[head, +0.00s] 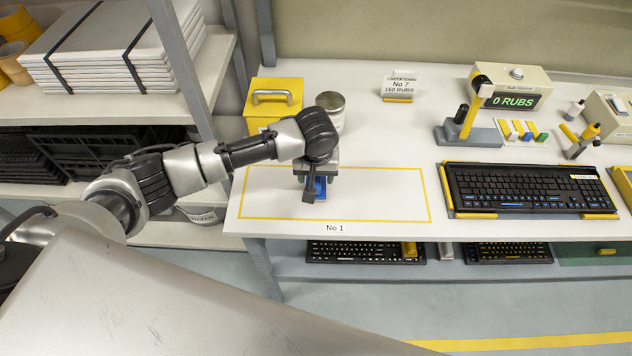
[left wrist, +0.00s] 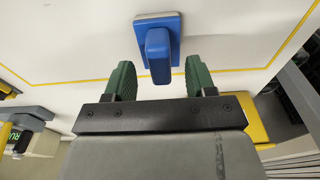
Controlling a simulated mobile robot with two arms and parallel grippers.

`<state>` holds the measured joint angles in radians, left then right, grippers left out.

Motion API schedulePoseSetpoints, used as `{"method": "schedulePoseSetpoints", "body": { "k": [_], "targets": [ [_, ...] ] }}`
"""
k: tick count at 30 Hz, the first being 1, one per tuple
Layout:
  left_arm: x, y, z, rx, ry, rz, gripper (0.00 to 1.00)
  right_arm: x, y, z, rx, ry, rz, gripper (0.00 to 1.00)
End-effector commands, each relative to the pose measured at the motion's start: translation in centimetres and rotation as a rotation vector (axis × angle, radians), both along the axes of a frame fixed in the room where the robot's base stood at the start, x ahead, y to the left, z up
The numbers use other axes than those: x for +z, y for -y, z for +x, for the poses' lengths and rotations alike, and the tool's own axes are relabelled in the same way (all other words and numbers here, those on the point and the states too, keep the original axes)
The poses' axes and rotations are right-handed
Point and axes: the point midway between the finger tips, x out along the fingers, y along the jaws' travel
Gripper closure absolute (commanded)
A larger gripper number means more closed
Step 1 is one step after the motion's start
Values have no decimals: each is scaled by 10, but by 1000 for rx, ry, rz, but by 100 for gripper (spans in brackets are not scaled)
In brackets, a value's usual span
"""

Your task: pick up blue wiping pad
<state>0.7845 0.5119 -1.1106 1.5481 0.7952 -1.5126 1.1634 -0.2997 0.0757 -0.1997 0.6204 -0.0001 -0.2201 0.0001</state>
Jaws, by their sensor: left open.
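The blue wiping pad (left wrist: 158,48) has a flat blue base with a raised blue grip. In the left wrist view it lies on the white table at top centre. In the head view it shows partly as a blue patch (head: 321,187) behind my gripper, inside the yellow outline marked No 1. My left gripper (left wrist: 160,78) is open, with its two green fingers on either side of the pad's grip and the near end of the grip between them. I cannot tell whether they touch it. In the head view the left gripper (head: 313,185) is over the pad. My right gripper is not in view.
A yellow box (head: 262,104) and a metal can (head: 331,108) stand behind my gripper. A black keyboard (head: 530,190) lies to the right, with a stamp stand (head: 468,130) behind it. The outlined table area (head: 390,197) right of the pad is clear.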

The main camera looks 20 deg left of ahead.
Motion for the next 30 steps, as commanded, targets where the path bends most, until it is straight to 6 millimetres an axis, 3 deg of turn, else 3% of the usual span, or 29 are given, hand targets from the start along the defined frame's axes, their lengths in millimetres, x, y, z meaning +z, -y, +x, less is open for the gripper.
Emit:
{"method": "schedulePoseSetpoints", "body": {
  "k": [6,13,24,30],
  "targets": [
    [-23,-1,3,-1,0,1,44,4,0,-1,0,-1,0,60],
    [-25,-1,3,-2,1,0,44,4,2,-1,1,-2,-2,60],
    [-24,-1,3,-1,1,-1,100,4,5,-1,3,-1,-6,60],
    [-24,-1,3,-1,1,-1,100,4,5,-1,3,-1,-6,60]
  ]
}}
